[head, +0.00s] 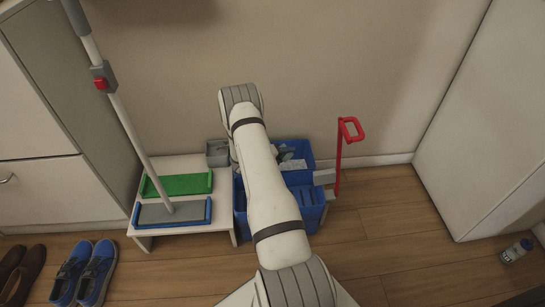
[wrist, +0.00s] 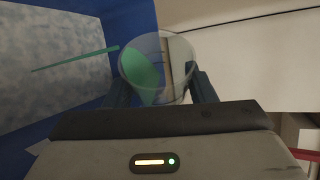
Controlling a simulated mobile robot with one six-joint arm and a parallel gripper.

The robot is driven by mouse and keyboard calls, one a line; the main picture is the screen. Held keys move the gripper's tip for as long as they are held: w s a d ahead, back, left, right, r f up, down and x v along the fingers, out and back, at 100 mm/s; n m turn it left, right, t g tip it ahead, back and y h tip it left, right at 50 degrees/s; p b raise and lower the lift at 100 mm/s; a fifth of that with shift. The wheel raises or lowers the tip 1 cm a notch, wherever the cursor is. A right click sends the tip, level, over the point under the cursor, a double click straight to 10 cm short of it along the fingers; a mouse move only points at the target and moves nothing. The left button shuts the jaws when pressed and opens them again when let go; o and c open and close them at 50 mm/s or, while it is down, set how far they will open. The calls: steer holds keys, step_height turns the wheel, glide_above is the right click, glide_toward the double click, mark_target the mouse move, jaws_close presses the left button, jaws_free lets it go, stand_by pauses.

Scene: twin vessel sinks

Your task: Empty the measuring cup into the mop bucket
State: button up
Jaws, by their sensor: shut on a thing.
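The measuring cup (wrist: 178,62) is clear and shows in the wrist view between the two fingers of my gripper (wrist: 158,88), which is shut on it. The cup is tilted and holds some green liquid (wrist: 140,72). A thin green stream (wrist: 75,60) runs from its rim to the left, over the mop bucket. The blue mop bucket (wrist: 128,20) fills the left of the wrist view, with a pale grey, mottled surface inside. In the head view the bucket (head: 300,147) stands on the floor by the wall, partly hidden by my arm. I cannot make out the cup there.
A red upright handle (head: 340,155) stands at the bucket's right. Left of the bucket, a low white stand (head: 190,229) carries green and blue-edged trays and a mop (head: 130,130). Shoes (head: 85,270) lie at lower left. A small bottle (head: 516,251) stands at right; floor between is clear.

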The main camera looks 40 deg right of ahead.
steer(key=shift+f, duration=0.15)
steer(key=shift+w+a+r+n+g+b, duration=0.1)
steer(key=shift+w+r+n+g+b, duration=0.15)
steer(key=shift+w+n, duration=0.1)
steer(key=shift+w+a+r+n+g+b, duration=0.1)
steer(key=shift+w+n+g+b, duration=0.05)
steer(key=shift+w+n+b, duration=0.15)
stand_by(0.9)
steer(key=shift+w+r+n+g+h, duration=0.25)
steer(key=shift+n+g+h, duration=0.25)
steer(key=shift+n, duration=0.15)
stand_by(0.6)
steer(key=shift+s+d+m+t, duration=0.1)
steer(key=shift+s+m+t, duration=0.2)
steer(key=shift+m, duration=0.2)
steer(key=shift+s+f+m+t+y+p, duration=0.3)
steer(key=shift+s+m+y+p, duration=0.1)
steer(key=shift+m+p, duration=0.1)
steer(key=shift+s+d+f, duration=0.1)
steer(key=shift+f, duration=0.1)
